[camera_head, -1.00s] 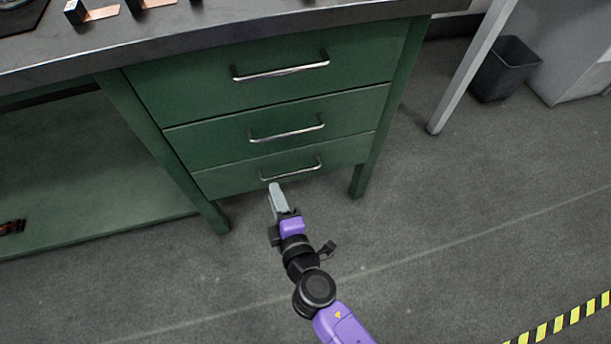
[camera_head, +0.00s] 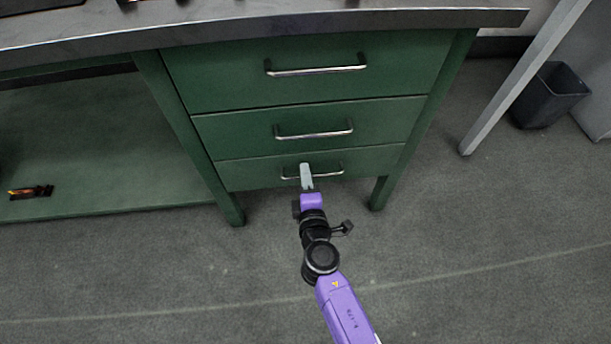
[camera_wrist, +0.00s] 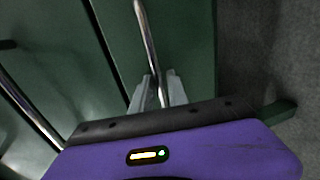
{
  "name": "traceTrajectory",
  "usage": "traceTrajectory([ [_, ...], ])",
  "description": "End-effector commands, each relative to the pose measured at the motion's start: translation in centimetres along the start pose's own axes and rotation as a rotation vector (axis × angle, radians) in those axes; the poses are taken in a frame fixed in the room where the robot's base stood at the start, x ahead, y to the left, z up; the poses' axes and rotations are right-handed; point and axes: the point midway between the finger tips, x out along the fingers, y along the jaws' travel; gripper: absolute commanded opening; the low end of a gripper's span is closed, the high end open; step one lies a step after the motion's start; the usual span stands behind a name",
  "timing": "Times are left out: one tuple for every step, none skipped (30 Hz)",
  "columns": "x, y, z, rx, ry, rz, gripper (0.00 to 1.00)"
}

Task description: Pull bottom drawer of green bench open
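The green bench (camera_head: 178,122) has a stack of three drawers, each with a metal bar handle. The bottom drawer (camera_head: 245,174) looks flush with the front. My gripper (camera_head: 306,172) is at the middle of the bottom drawer's handle (camera_head: 331,170). In the wrist view, that handle (camera_wrist: 147,35) runs between the two grey fingers of my gripper (camera_wrist: 159,88), one on each side. The finger gap is narrow. I cannot tell whether both fingers press on the bar.
The middle drawer (camera_head: 232,130) and top drawer (camera_head: 220,80) above are shut. A bench leg (camera_head: 380,193) stands right of the drawers. A black bin (camera_head: 550,95) and a grey table leg (camera_head: 520,70) are farther right. The floor (camera_head: 470,220) in front is clear.

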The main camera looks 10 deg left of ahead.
Motion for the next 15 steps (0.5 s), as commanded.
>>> traceTrajectory([
  [0.02, 0.01, 0.00, 0.000, 0.000, 0.000, 0.20],
  [0.01, 0.01, 0.00, 0.000, 0.000, 0.000, 0.20],
  [0.01, 0.02, 0.00, 0.000, 0.000, 0.000, 0.20],
  [0.00, 0.02, 0.00, 0.000, 0.000, 0.000, 0.20],
  [0.00, 0.02, 0.00, 0.000, 0.000, 0.000, 0.20],
  [0.00, 0.02, 0.00, 0.000, 0.000, 0.000, 0.14],
  [-0.01, 0.02, 0.00, 0.000, 0.000, 0.000, 0.08],
  [-0.01, 0.02, 0.00, 0.000, 0.000, 0.000, 0.02],
  [-0.01, 0.01, 0.00, 0.000, 0.000, 0.000, 0.00],
  [-0.01, 0.01, 0.00, 0.000, 0.000, 0.000, 0.00],
  [-0.01, 0.01, 0.00, 0.000, 0.000, 0.000, 0.00],
  [-0.02, 0.01, 0.00, 0.000, 0.000, 0.000, 0.00],
  [-0.02, 0.00, 0.00, 0.000, 0.000, 0.000, 0.00],
  [-0.02, 0.00, 0.00, 0.000, 0.000, 0.000, 0.00],
  [-0.02, 0.00, 0.00, 0.000, 0.000, 0.000, 0.00],
])
